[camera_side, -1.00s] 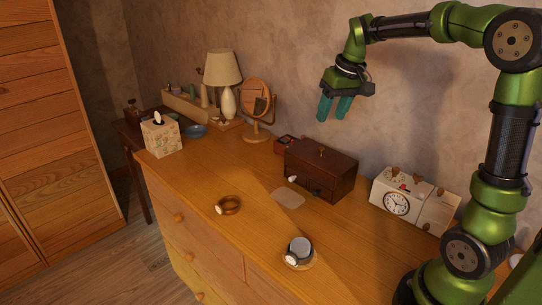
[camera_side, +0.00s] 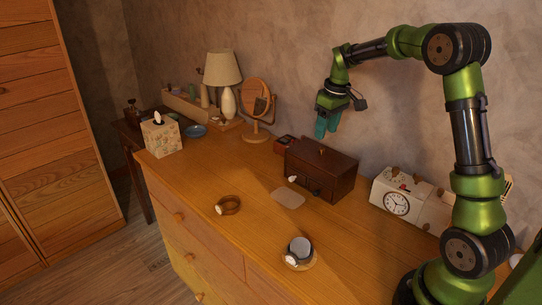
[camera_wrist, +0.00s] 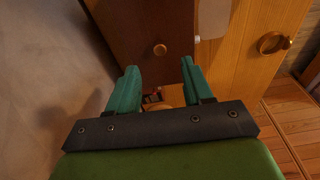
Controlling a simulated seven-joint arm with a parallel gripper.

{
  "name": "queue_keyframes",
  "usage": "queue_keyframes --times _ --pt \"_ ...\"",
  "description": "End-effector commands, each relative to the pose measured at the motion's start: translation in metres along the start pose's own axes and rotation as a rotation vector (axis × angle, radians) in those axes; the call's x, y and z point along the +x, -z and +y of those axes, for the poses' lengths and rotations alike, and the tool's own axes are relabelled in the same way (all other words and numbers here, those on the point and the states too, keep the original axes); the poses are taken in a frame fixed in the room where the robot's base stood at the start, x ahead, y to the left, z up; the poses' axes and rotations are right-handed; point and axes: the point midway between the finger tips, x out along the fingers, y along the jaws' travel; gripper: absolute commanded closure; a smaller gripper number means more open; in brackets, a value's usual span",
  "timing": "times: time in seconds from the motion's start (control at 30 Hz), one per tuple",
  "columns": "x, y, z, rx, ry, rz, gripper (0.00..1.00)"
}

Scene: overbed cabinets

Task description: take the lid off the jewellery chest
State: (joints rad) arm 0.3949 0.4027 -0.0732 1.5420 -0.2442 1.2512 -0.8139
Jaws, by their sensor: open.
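The jewellery chest (camera_side: 318,172) is a dark reddish-brown wooden box on the dresser top, near the wall. Its lid (camera_side: 326,155) is on and has a small round knob (camera_side: 321,150) on top. In the wrist view the lid (camera_wrist: 145,25) fills the upper middle, with the brass-coloured knob (camera_wrist: 160,48) showing beyond my fingertips. My gripper (camera_side: 325,135) is above the chest, pointing down, with teal fingers. In the wrist view my gripper (camera_wrist: 160,72) is open, with nothing between its fingers.
A white clock box (camera_side: 408,199) stands right of the chest. A small red box (camera_side: 284,144) and a round mirror (camera_side: 256,98) are to its left.

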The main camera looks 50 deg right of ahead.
Motion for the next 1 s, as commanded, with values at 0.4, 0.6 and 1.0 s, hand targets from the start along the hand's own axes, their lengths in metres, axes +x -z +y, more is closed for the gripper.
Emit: queue_keyframes --times 0.4,0.6,1.0 --pt "0.046 -0.003 -0.001 0.001 0.002 -0.003 0.49" --pt "0.062 -0.002 0.000 0.001 0.001 0.001 0.49" --pt "0.061 -0.002 0.000 0.001 0.000 0.001 0.80"
